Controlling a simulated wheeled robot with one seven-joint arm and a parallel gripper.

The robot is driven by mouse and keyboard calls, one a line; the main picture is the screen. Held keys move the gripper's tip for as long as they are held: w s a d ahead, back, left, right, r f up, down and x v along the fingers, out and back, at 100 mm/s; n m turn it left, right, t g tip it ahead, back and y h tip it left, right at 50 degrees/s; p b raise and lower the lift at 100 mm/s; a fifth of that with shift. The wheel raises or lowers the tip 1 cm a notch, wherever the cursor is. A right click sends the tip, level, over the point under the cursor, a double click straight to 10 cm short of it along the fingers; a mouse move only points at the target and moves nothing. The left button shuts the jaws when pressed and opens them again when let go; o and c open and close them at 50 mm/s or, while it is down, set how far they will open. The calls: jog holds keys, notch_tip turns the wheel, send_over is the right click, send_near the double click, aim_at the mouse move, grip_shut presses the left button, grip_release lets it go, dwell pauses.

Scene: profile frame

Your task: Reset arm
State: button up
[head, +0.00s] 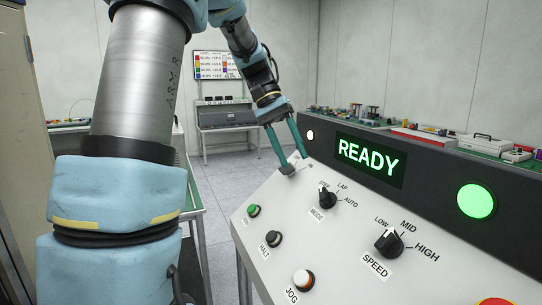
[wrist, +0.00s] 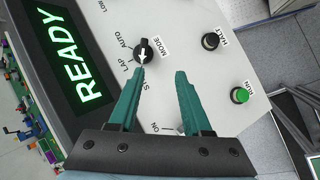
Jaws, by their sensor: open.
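My gripper (head: 296,163) is at the far left corner of the sloped control panel (head: 350,240). Its two teal fingers are apart with nothing between them, as the wrist view (wrist: 160,72) also shows. The black MODE knob (head: 326,196) is just beyond the fingertips; in the wrist view the knob (wrist: 143,52) has its white pointer toward STEP. A small switch by an ON label (wrist: 180,128) is partly hidden by the fingers. The display (head: 368,157) reads READY, and the round green lamp (head: 476,201) is lit. I cannot tell whether the fingers touch the panel.
A green RUN button (head: 253,211), a black HALT button (head: 273,239) and a JOG button (head: 304,280) line the panel's left side. The SPEED knob (head: 389,243) is at right, with a red button (head: 495,302) at the lower edge. Parts lie on a bench behind.

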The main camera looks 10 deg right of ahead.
jog(key=s+a+f+n+t+y, duration=0.2)
jog(key=s+a+f+t, duration=0.1)
jog(key=a+f, duration=0.5)
jog(key=s+a+f+n+t+y, duration=0.1)
jog(key=s+a+f+n+t, duration=0.1)
jog(key=s+a+f, duration=0.4)
jog(key=a+f+t, duration=0.1)
jog(key=a+f, duration=0.1)
jog(key=a, duration=0.3)
jog(key=shift+f+y, duration=0.4)
jog(key=shift+s, duration=0.1)
